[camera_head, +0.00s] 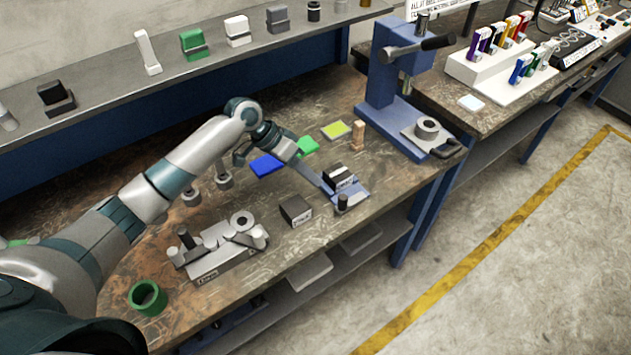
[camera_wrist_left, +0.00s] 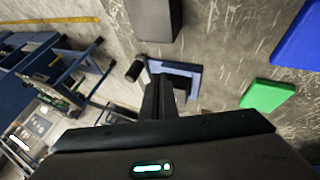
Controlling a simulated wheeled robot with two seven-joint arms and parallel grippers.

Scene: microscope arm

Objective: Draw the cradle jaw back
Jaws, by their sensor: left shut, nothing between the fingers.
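The cradle is a small blue fixture (camera_head: 358,192) on the workbench with a dark block-like jaw (camera_head: 340,173) and a black knob (camera_head: 343,202) at its front. In the left wrist view the blue cradle (camera_wrist_left: 186,69) shows just beyond my fingers, with the black knob (camera_wrist_left: 134,71) beside it. My left gripper (camera_head: 323,186) is shut and empty, its fingers reaching down at the cradle's left side. In the left wrist view the shut fingers (camera_wrist_left: 158,98) cover part of the cradle. I cannot tell whether they touch the jaw. My right gripper is out of view.
A dark block (camera_head: 296,210) stands left of the cradle. Blue (camera_head: 266,165) and green (camera_head: 307,145) pads lie behind. A blue press (camera_head: 385,90) stands at the right.

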